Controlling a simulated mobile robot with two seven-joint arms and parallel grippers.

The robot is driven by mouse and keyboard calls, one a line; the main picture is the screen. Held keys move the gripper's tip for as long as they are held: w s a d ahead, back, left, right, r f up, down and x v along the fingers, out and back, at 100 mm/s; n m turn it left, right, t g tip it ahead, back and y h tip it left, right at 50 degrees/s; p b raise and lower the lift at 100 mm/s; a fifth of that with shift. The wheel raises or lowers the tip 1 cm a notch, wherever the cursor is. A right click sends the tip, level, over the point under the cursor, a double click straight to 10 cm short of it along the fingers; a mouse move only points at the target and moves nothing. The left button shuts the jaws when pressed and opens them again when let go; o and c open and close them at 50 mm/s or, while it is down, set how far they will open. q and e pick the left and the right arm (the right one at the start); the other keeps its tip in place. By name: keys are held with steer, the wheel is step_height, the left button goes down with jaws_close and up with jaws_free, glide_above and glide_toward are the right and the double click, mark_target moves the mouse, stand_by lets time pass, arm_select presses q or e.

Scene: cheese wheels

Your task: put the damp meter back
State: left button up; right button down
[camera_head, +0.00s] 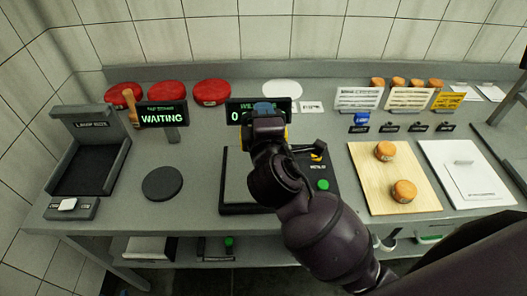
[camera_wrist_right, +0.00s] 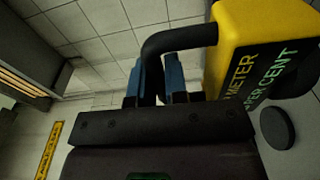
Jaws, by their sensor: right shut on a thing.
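The damp meter is a yellow box with a black handle; it fills the upper right of the right wrist view (camera_wrist_right: 240,45), with "METER" and "PER CENT" lettering on its dark face. My right gripper (camera_wrist_right: 160,85) has its blue fingers on the black handle. In the head view my right gripper (camera_head: 264,108) is above the back of the dark weighing unit, in front of a green-lit display. My wrist hides most of the meter there; only a little yellow (camera_head: 286,133) shows. My left gripper is not in view.
The dark weighing unit (camera_head: 235,190) has a green button (camera_head: 322,185) and a small yellow-and-black part (camera_head: 318,153). A wooden board (camera_head: 375,165) with two cheeses is to its right. A round dark pad (camera_head: 162,183) and a "WAITING" sign (camera_head: 163,115) are left. Red wheels line the back.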

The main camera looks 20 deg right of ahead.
step_height(320, 180, down, 7)
steer(key=shift+r+b, duration=0.1)
steer(key=shift+b, duration=0.35)
steer(key=shift+f+b, duration=0.3)
steer(key=shift+f, duration=1.45)
steer(key=shift+f, duration=0.1)
steer(key=c, duration=1.6)
jaws_free()
steer(key=shift+f, duration=0.1)
steer(key=o, duration=0.5)
steer(key=shift+c, duration=0.2)
